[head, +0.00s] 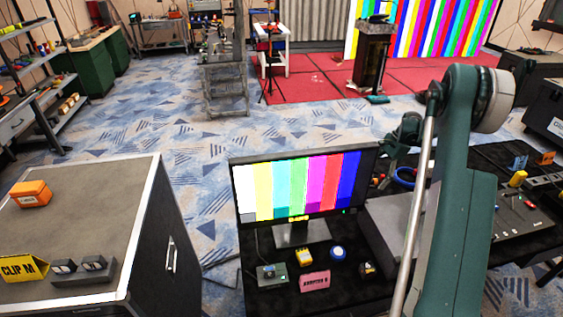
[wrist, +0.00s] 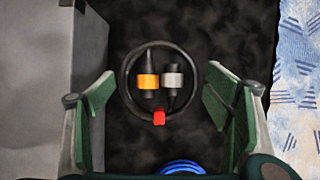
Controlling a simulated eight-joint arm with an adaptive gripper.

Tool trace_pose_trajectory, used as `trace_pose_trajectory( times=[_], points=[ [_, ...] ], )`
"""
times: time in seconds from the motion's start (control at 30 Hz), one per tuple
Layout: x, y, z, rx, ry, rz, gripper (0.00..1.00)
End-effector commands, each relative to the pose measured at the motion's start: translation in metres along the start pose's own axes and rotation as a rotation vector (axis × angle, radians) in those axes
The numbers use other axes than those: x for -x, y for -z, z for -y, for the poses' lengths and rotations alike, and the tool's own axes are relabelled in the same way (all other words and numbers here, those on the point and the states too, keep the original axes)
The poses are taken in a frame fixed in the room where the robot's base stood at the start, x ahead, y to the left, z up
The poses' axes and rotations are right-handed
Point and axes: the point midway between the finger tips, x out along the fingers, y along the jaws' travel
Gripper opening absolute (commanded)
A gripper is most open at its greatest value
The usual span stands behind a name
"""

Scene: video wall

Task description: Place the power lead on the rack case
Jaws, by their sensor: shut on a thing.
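The power lead (wrist: 127,105) is a black coil with an orange and a grey connector inside its ring and a red tie at its near side. It lies between the green pads of my gripper (wrist: 159,72) in the wrist view, with the pads at its two sides. My gripper is shut on it over a black surface. What looks like the rack case (head: 95,205) stands at the left front, with a grey top, silver edges and a side handle, well left of my gripper.
On the case are an orange box (head: 31,194), a yellow "CLIP M" sign (head: 24,268) and a black block (head: 83,270); its middle is clear. A colour-bar monitor (head: 297,187) stands between the case and my arm. A blue coil (wrist: 182,167) lies near my gripper.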

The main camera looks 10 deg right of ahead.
Motion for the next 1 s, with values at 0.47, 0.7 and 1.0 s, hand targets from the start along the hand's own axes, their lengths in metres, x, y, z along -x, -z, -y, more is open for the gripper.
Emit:
trace_pose_trajectory(
  times=[0.47,0.7,1.0],
  points=[
    [-0.001,-0.01,0.006,0.001,0.0,0.0,0.62],
    [-0.004,-0.051,0.028,0.002,-0.001,0.0,0.62],
    [-0.014,-0.143,0.07,-0.001,0.001,0.001,0.62]
  ],
)
